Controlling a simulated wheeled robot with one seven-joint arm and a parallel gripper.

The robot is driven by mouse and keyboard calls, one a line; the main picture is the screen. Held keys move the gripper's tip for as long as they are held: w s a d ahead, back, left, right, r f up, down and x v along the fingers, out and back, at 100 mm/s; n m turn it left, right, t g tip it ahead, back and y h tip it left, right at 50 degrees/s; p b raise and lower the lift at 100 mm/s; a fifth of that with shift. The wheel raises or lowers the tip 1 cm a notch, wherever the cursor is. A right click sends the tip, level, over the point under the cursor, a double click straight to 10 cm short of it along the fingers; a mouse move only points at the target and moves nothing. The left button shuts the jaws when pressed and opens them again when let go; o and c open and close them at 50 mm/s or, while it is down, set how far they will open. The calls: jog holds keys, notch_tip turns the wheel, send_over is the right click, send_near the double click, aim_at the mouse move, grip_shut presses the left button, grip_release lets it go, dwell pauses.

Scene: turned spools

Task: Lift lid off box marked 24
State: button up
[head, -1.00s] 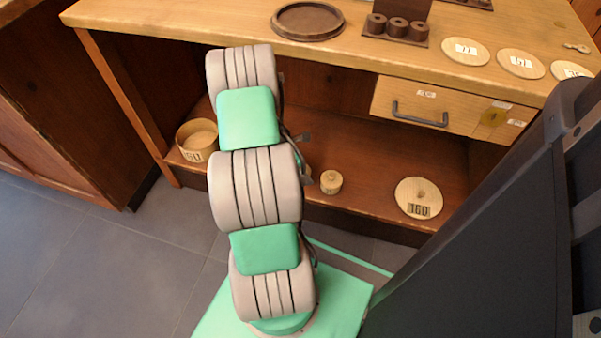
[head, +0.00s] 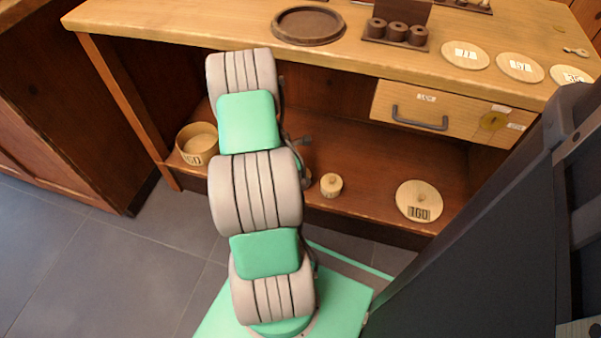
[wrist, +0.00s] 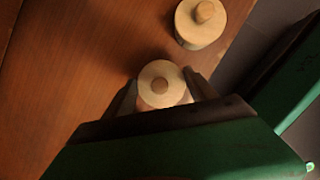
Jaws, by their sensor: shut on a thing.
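My gripper (wrist: 163,92) shows in the wrist view, its two fingers shut on the sides of a round pale wooden lid (wrist: 158,72) with a small knob in its middle. Whether a box is still joined beneath this lid is hidden, and no number shows on it. In the head view my arm hides the gripper and most of this piece. I cannot read a mark 24 anywhere.
A similar small lidded box (head: 331,184) stands close by on the lower shelf, also in the wrist view (wrist: 201,24). An open box (head: 197,158) stands left on the shelf, a lid marked 160 (head: 419,201) lies right. The tabletop overhangs the shelf; a drawer (head: 445,108) is shut.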

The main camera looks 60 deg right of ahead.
notch_tip(320, 180, up, 10)
jog(key=p, duration=0.4)
jog(key=shift+p, duration=0.35)
notch_tip(320, 180, up, 3)
jog(key=shift+f+p, duration=0.1)
jog(key=shift+p, duration=1.15)
jog(key=f+b, duration=0.1)
jog(key=f+m+b, duration=0.1)
jog(key=f+b, duration=0.1)
jog(key=shift+w, duration=0.4)
jog(key=w+d+f+b, duration=0.2)
jog(key=d+f+b, duration=0.1)
jog(key=d, duration=0.1)
jog(key=w+d+f+b, duration=0.2)
jog(key=d+f, duration=0.1)
jog(key=d, duration=0.1)
jog(key=w+d+f+b, duration=0.2)
jog(key=d+f+b, duration=0.1)
jog(key=d, duration=0.1)
jog(key=shift+w+f+b, duration=0.2)
jog(key=shift+b, duration=0.15)
jog(key=shift+w+d+f+b, duration=0.15)
jog(key=shift+f+b, duration=0.25)
jog(key=shift+f, duration=0.45)
jog(key=shift+d+f+b, duration=0.15)
jog(key=shift+f+b, duration=0.2)
jog(key=shift+f, duration=0.45)
